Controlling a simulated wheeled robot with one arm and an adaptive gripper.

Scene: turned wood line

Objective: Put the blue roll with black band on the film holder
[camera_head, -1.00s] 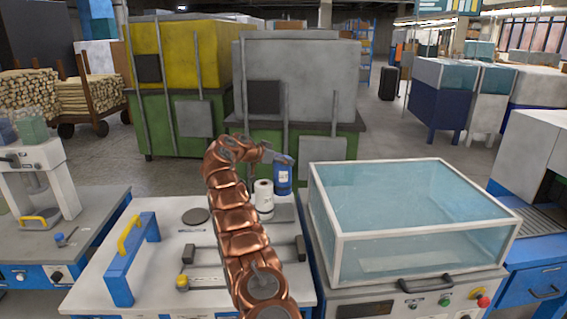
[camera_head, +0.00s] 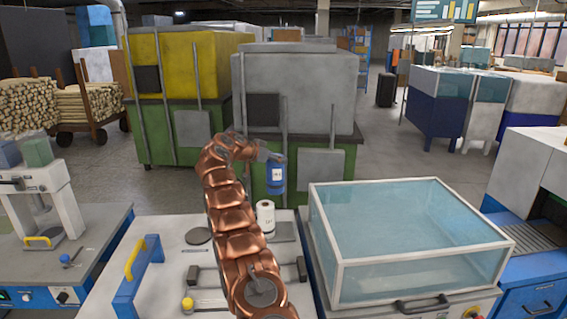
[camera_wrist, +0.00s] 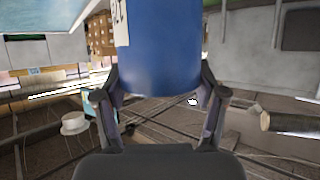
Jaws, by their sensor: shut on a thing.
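A blue roll (camera_head: 276,178) with a white label is held upright above the back of the light worktop. No black band can be made out on it. My gripper (camera_head: 272,157) is shut on the roll. In the wrist view the roll (camera_wrist: 160,50) sits between the two fingers of my gripper (camera_wrist: 162,95), its upper part cut off by the frame. A white roll (camera_head: 265,218) stands on the worktop below the blue one. I cannot tell which fitting is the film holder; a dark round plate (camera_head: 198,236) lies to the left, and dark blocks (camera_head: 194,275) flank my arm.
A clear-lidded tank (camera_head: 405,240) stands close on the right. A blue frame with a yellow grip (camera_head: 136,272) and a yellow knob (camera_head: 188,304) are on the worktop (camera_head: 165,255). Large yellow-green and grey-green cabinets (camera_head: 295,90) stand behind.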

